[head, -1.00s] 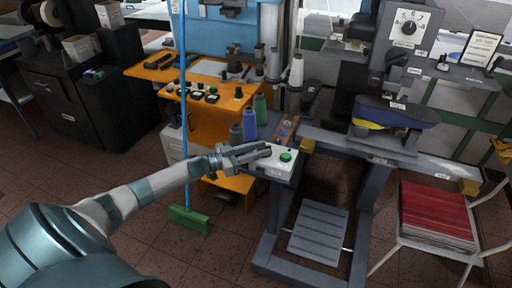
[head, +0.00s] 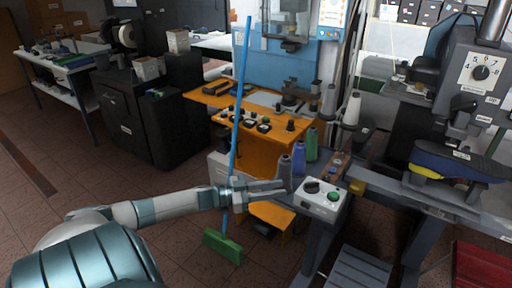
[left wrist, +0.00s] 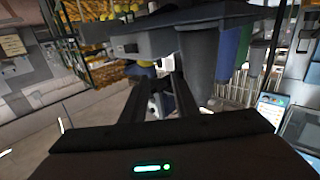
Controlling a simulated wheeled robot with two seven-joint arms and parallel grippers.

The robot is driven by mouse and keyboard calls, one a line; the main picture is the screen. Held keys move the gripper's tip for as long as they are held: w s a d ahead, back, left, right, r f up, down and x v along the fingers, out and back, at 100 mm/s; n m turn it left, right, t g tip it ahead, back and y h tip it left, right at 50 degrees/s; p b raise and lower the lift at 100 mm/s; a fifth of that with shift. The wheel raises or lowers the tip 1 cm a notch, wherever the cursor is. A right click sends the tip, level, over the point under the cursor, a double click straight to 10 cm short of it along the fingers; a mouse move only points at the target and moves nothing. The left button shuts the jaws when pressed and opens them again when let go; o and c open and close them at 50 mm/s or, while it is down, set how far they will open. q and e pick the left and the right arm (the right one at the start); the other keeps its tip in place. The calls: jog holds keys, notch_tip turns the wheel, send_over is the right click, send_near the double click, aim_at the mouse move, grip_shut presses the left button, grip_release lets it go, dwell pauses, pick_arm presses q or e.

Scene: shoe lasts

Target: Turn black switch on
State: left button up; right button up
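The black switch (head: 312,187) is a dark round knob on top of a small white control box (head: 322,207), left of a green button (head: 333,196). The box sits at the left end of the grey machine bench. My left gripper (head: 287,188) is just left of the switch in the head view, apart from it, with its fingers pointing right. In the left wrist view, a gap shows between the two dark fingers (left wrist: 163,95), with nothing held. I cannot make out the switch in the wrist view. My right gripper is not in view.
Purple and green thread spools (head: 298,160) stand close behind my left gripper. A blue-handled broom (head: 238,100) with a green head stands behind my left arm. An orange workbench (head: 215,95) is behind. A machine with a numbered dial (head: 481,72) is at right.

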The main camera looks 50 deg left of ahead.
pick_arm(q)
jog(key=b+v, duration=0.1)
jog(key=v, duration=0.5)
jog(key=shift+s, duration=0.15)
jog(key=shift+a, duration=0.1)
